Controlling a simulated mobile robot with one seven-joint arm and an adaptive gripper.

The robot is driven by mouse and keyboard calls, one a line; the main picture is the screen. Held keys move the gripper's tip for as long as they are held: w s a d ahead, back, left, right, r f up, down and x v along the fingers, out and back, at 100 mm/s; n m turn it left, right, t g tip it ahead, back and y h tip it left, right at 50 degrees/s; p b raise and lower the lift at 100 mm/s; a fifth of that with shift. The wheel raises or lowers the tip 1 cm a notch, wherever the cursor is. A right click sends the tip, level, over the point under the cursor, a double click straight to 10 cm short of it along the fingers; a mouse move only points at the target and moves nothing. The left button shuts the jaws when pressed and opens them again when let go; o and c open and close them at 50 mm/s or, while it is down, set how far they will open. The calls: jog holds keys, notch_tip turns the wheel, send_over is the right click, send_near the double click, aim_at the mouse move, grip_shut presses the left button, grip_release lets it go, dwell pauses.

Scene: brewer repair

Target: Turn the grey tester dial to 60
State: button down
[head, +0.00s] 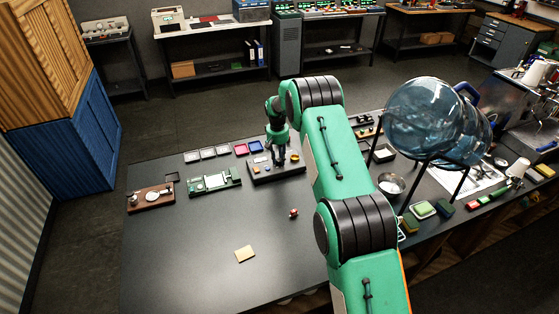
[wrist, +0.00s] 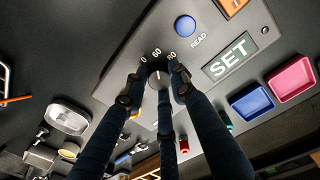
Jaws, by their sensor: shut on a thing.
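The tester (head: 262,178) is a dark box with a grey panel on the table, below my gripper (head: 282,160). In the wrist view the grey dial (wrist: 159,80) sits between the fingertips of my gripper (wrist: 159,84), which is shut on it from both sides. Printed marks stand above the dial, with 60 (wrist: 157,53) in the middle and partly covered marks to either side. A pale line on the dial points up, roughly toward 60; the fingers hide much of the dial. A blue button (wrist: 185,25) marked READ and a SET label (wrist: 229,57) are on the same panel.
A green board (head: 215,181) and a brown board (head: 150,198) lie left of the tester. Blue (wrist: 251,102) and red (wrist: 292,79) trays lie beside it. The front left tabletop is mostly clear.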

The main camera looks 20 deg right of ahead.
aim_at(278, 160)
dwell(0.3)
jog(key=c, duration=1.4)
grip_release()
jog(key=shift+c, duration=0.2)
jog(key=shift+r, duration=0.1)
notch_tip(278, 160, up, 12)
jog(key=shift+a, duration=0.25)
